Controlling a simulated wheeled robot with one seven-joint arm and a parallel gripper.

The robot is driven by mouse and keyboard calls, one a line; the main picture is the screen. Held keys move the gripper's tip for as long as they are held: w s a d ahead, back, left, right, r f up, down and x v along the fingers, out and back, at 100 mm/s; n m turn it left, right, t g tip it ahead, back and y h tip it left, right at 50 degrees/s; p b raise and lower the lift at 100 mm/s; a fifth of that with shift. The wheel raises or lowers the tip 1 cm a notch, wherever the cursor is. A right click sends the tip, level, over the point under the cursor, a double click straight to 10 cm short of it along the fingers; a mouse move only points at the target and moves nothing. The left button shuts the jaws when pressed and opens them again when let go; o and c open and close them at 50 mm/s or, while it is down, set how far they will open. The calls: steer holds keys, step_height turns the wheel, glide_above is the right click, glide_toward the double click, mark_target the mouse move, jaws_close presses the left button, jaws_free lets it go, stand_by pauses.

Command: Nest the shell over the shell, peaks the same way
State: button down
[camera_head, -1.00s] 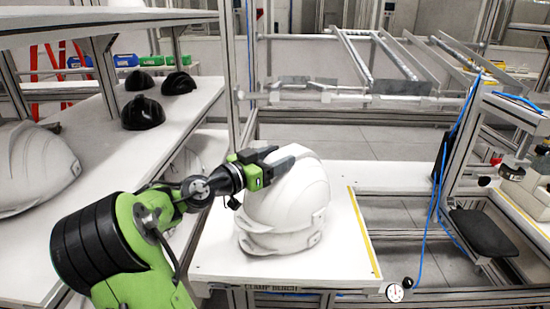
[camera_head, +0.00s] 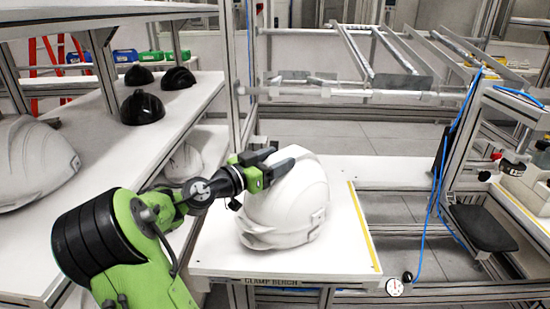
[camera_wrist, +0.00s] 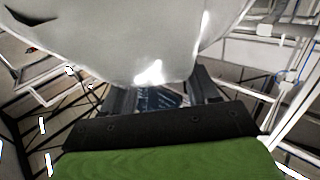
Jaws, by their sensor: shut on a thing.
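A white helmet shell (camera_head: 292,205) stands dome up over the clamp bench (camera_head: 225,255), with a rim edge low at its left front. My gripper (camera_head: 275,164) is shut on it at the upper left of the dome, one dark finger lying across the outside. The second white shell is now almost wholly hidden under the held one; only a narrow band low down may belong to it. I cannot tell whether the shells are fully seated or whether both peaks align. In the wrist view the pale shell (camera_wrist: 130,40) fills the top, above my gripper (camera_wrist: 155,95).
Black shells (camera_head: 142,108) and a large white shell (camera_head: 35,160) sit on the left shelf table. Another white shell (camera_head: 185,160) is on a lower shelf. A yellow strip (camera_head: 364,225) runs along the bench's right side. A blue cable (camera_head: 432,200) hangs at right.

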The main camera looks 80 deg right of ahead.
steer(key=shift+f, duration=0.65)
steer(key=shift+c, duration=1)
jaws_free()
steer(key=p+v, duration=0.2)
steer(key=v, duration=1.4)
steer(key=shift+s, duration=0.15)
